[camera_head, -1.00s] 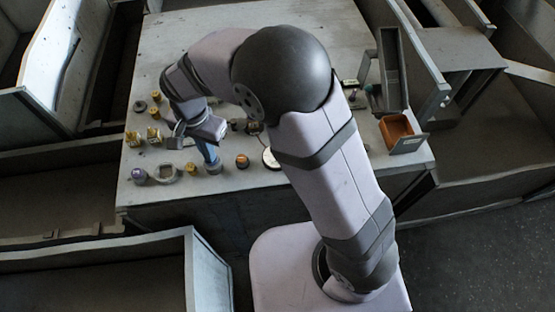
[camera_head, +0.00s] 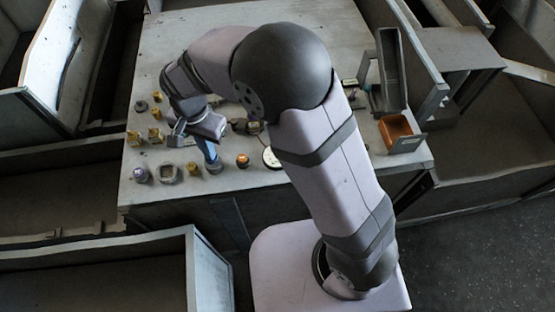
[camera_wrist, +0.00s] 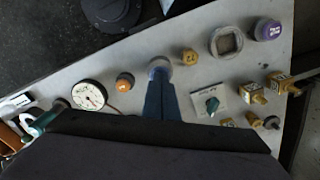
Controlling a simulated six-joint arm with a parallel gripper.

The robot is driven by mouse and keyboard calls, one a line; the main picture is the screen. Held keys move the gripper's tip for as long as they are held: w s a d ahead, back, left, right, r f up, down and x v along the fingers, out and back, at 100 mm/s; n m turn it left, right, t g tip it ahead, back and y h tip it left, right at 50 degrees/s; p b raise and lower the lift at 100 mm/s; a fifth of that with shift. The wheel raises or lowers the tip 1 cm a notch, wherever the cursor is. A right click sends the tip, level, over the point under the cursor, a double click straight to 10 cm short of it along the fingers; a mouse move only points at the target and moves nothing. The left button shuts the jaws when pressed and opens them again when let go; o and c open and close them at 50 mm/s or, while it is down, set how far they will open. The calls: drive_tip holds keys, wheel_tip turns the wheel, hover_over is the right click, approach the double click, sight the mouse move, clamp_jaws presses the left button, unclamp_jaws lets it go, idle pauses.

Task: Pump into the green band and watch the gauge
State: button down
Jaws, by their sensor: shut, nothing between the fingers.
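My gripper (camera_wrist: 159,82) is shut, its blue fingers pointing down at a pale grey round piece (camera_wrist: 160,64). The fingertips overlap this piece in the wrist view; I cannot tell whether they touch or press it. In the head view, my gripper (camera_head: 213,160) stands over the same piece (camera_head: 215,168) near the bench's front edge. The round white gauge (camera_wrist: 89,95) is left of the fingers, with dark marks and a small red mark; its reading and any green band are too small to tell. The gauge (camera_head: 271,158) is partly hidden by my arm in the head view.
An orange-topped knob (camera_wrist: 125,82) stands between gauge and fingers. To the right are a teal knob on a plate (camera_wrist: 212,104), several brass fittings (camera_wrist: 250,92), a square-holed grey ring (camera_wrist: 226,41) and a purple-topped piece (camera_wrist: 267,30). An orange-brown bin (camera_head: 396,131) is at the bench's right.

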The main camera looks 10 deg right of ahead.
drive_tip(key=shift+f, duration=0.15)
idle(0.4)
drive_tip(key=shift+f+b, duration=0.45)
drive_tip(key=shift+f, duration=0.15)
drive_tip(key=shift+r, duration=0.1)
drive_tip(key=shift+r+p, duration=0.65)
drive_tip(key=shift+p, duration=0.1)
idle(0.8)
wheel_tip(320, 180, up, 6)
drive_tip(key=p, duration=0.5)
idle(0.5)
